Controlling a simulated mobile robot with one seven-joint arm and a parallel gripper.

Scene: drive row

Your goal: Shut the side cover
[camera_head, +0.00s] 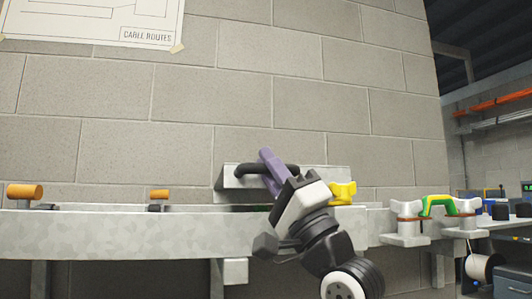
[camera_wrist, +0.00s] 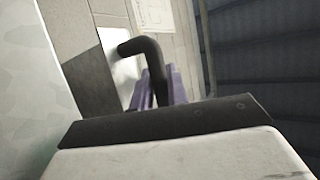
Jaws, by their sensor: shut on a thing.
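The side cover (camera_head: 229,181) is a pale grey metal panel with a black bar handle, standing up from the long grey metal housing (camera_head: 120,234) in the head view. My gripper (camera_head: 268,165), with purple fingers, is shut on the black handle (camera_head: 290,169). In the wrist view the bent black handle (camera_wrist: 146,52) runs down between the purple fingers (camera_wrist: 165,92). My wrist hides part of the cover and its lower edge, so I cannot tell how it meets the housing.
Two orange knobs (camera_head: 25,191) (camera_head: 159,194) stand on the housing at left. A yellow part (camera_head: 343,193) is just right of my gripper. A green handle (camera_head: 437,204) sits between metal fittings farther right. A block wall (camera_head: 180,130) rises behind; a bench with clutter is far right.

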